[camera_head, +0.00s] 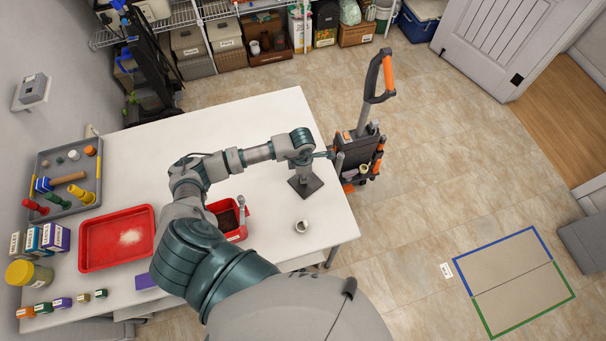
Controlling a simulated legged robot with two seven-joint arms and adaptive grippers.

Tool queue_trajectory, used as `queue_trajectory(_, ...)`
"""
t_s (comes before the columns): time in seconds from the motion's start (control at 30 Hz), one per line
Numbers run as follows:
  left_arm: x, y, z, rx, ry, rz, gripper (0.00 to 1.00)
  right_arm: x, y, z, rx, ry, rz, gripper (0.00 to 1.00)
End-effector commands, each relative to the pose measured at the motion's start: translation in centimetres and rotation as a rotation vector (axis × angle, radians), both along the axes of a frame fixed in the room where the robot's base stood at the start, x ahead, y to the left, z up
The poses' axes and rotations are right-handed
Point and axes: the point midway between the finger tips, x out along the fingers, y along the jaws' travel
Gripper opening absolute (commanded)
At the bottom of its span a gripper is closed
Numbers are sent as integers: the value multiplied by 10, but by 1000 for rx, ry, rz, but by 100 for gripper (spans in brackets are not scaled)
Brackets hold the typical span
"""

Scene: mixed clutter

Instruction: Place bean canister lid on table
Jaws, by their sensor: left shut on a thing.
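My left arm reaches over the white table (273,110) from the near side. My left gripper (304,170) points down near the table's right side. It is shut on a flat, dark grey square piece (307,188), which looks like the canister lid. I cannot tell whether the piece touches the table top or hangs just above it. A red open container (240,236) with dark brown contents stands to the left of the gripper, partly hidden by my arm. My right gripper is out of view.
A small pale cup (302,227) stands near the table's front right edge. A red tray (88,262), a grey tool tray (45,208) and a yellow-lidded jar (19,272) are at the left. A tool caddy (352,153) stands beyond the right edge. The table's back middle is clear.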

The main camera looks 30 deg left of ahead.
Motion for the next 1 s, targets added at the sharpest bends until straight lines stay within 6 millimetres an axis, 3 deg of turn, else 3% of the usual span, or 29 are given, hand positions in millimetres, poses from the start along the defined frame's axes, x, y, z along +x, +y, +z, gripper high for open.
queue_trajectory(0.03,0,0,0,0,0,0,28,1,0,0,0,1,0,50)
queue_trajectory(0.1,0,0,0,0,0,0,45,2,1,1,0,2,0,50)
queue_trajectory(0.47,0,0,3,0,0,0,46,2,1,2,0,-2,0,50)
queue_trajectory(0.57,1,0,15,0,-3,1,46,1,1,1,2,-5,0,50)
queue_trajectory(1.0,1,1,106,0,-3,0,46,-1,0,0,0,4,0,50)
